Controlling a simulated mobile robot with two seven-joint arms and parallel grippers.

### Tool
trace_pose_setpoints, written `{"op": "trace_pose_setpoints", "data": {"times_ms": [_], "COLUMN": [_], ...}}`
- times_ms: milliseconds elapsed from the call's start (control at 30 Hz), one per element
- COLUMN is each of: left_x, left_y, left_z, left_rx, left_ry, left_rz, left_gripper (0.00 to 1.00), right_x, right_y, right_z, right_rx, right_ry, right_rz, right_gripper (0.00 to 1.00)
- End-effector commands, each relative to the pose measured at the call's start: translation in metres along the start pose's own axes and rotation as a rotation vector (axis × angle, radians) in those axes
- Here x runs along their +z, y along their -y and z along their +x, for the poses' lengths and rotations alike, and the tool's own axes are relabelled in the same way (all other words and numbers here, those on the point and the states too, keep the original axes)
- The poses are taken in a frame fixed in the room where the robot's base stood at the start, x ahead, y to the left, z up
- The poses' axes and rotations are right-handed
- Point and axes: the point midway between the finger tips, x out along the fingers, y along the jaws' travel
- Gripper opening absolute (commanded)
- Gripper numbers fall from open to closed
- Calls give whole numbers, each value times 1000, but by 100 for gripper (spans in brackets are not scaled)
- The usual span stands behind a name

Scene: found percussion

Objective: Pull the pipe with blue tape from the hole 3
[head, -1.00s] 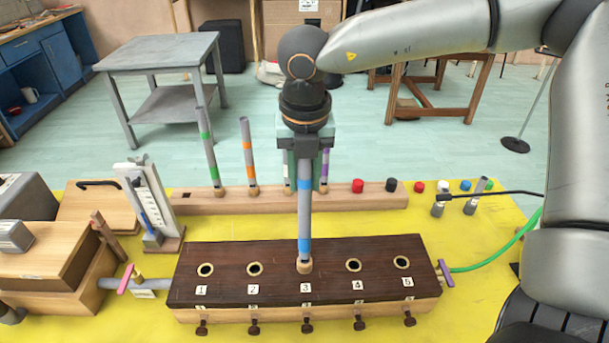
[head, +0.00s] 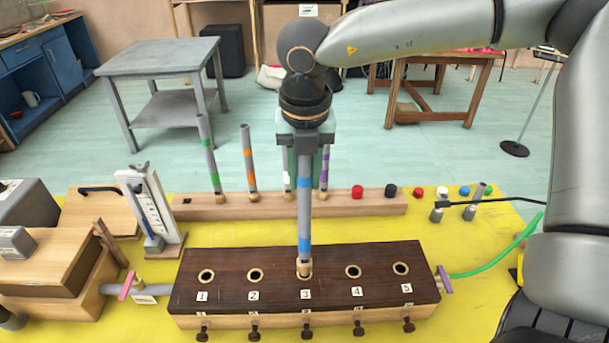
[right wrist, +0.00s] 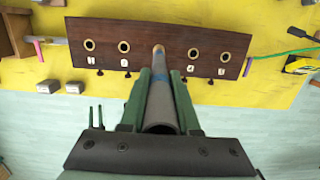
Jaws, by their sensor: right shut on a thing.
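The grey pipe with blue tape (head: 304,220) stands upright at hole 3 of the dark wooden box (head: 225,291), with two blue bands. Its wooden foot (head: 304,268) shows at the hole; whether its tip is still inside is hard to tell. My right gripper (head: 305,150) is shut on the pipe's upper part from above. In the right wrist view the pipe (right wrist: 160,95) runs between the green fingers (right wrist: 160,110) toward the box (right wrist: 210,45). Hole 3 is mostly hidden by the foot. My left gripper is out of view.
Holes 1, 2, 4 and 5 are empty. Behind, a wooden rack (head: 265,206) holds pipes with green (head: 208,150), orange (head: 249,160), white and purple tape. A gauge stand (head: 147,205) is at left. A green hose (head: 500,252) leaves the box at right.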

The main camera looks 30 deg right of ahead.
Motion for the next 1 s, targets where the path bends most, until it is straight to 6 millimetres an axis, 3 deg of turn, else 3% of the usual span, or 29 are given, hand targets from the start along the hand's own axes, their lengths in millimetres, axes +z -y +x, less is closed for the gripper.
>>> {"op": "trace_pose_setpoints", "data": {"times_ms": [600,1000], "left_x": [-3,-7], "left_y": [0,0], "left_z": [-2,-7], "left_rx": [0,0], "left_ry": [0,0], "left_rz": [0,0], "left_gripper": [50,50], "right_x": [1,5], "right_y": [0,0], "right_z": [-9,-36], "right_rx": [0,1], "right_ry": [2,3], "right_rz": [-1,0], "right_gripper": [0,0]}}
